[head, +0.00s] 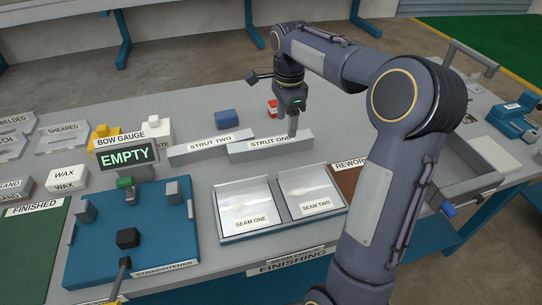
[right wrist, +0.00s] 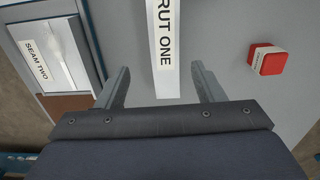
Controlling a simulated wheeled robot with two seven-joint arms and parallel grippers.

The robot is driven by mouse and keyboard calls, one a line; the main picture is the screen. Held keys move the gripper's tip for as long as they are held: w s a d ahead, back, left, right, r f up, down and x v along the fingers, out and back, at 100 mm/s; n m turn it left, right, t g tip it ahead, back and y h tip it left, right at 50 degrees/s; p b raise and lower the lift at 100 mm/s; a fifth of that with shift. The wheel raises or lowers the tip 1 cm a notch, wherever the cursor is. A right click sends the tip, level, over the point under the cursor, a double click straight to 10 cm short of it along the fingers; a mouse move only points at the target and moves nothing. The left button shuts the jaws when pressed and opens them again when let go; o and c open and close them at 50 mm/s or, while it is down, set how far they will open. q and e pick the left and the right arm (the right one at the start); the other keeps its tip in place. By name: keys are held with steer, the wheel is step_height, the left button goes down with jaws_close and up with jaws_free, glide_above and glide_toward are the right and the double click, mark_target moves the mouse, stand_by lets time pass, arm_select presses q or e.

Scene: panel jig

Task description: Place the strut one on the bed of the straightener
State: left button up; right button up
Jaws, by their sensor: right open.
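Strut one (head: 262,154), a long light-grey bar with a printed label, lies on the bench behind the seam trays. My right gripper (head: 292,132) points down at its right part. In the right wrist view, strut one (right wrist: 163,45) reaches in between the two open fingers of my right gripper (right wrist: 163,78), with a gap on each side. The straightener (head: 155,245) is a blue plate at the front left with grey blocks, a black block and a lever. Its sign reads EMPTY, and no strut lies on it. My left gripper is not in view.
Strut two (head: 196,150) lies just left of strut one. The seam one tray (head: 246,203) and seam two tray (head: 311,192) stand in front. A red-and-white block (right wrist: 267,59) and a blue block (head: 227,119) sit behind. Wax blocks (head: 67,178) stand left of the sign.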

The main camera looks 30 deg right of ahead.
mark_target(284, 138)
steer(key=shift+w+d+f, duration=0.15)
steer(key=shift+w+f, duration=0.05)
steer(key=shift+f, duration=0.3)
steer(key=f, duration=0.2)
steer(key=f+b, duration=0.1)
steer(key=f, duration=0.4)
steer(key=shift+w, duration=0.3)
jaws_close()
steer(key=shift+r, duration=0.1)
